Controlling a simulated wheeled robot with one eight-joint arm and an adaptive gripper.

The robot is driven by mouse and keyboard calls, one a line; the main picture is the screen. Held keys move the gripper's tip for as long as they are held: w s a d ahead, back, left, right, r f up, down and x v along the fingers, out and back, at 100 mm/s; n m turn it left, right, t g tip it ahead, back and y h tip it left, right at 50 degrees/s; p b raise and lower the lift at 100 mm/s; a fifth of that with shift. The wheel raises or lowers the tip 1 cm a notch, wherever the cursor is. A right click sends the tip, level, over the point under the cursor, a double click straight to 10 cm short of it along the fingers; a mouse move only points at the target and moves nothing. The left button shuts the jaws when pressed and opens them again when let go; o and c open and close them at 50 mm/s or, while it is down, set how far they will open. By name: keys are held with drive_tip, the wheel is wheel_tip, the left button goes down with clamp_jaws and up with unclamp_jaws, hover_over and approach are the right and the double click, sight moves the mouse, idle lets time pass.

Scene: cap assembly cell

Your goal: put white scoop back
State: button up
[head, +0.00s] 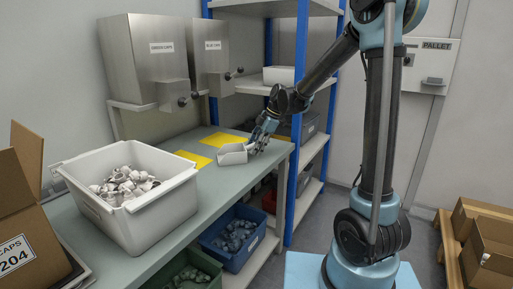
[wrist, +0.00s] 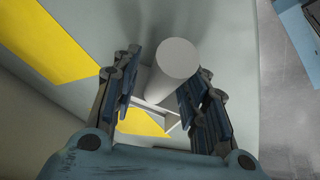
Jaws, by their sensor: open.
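The white scoop (head: 232,154) rests on the grey-green bench (head: 226,178), close to the bench's right edge and beside the yellow patches. In the wrist view its round white handle (wrist: 172,72) points up toward the camera between my fingers. My gripper (head: 258,143) is at the handle side of the scoop. In the wrist view my gripper (wrist: 167,82) is open, with one finger on each side of the handle. Whether a finger touches the handle I cannot tell. The scoop's bowl is partly hidden behind the handle in the wrist view.
Yellow patches (head: 194,159) (head: 225,139) mark the bench. A white bin (head: 150,222) of caps stands nearer, left. Two metal dispensers (head: 148,62) (head: 211,62) hang on the wall. A blue-posted rack (head: 298,110) stands behind my arm. Blue and green bins sit below the bench.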

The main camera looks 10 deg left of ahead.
drive_tip(key=v, duration=1.2)
drive_tip(key=s+d+m+t+h, duration=0.1)
drive_tip(key=s+d+m, duration=0.55)
drive_tip(key=d, duration=0.35)
drive_tip(key=s+d+f+m+h, duration=0.2)
drive_tip(key=s+d+f+m, duration=0.6)
drive_tip(key=s+d, duration=0.2)
drive_tip(key=s+d+f+m+t+h, duration=0.1)
drive_tip(key=s+d+f+m+h, duration=0.1)
drive_tip(key=s+d+f+m, duration=0.6)
drive_tip(key=s+d+m, duration=0.1)
drive_tip(key=s+d, duration=0.1)
drive_tip(key=s, duration=0.2)
drive_tip(key=shift+d+t, duration=0.3)
drive_tip(key=shift+d, duration=0.05)
drive_tip(key=shift+s+f, duration=0.1)
drive_tip(key=shift+w+f, duration=0.2)
drive_tip(key=shift+w, duration=0.3)
drive_tip(key=shift+c, duration=0.8)
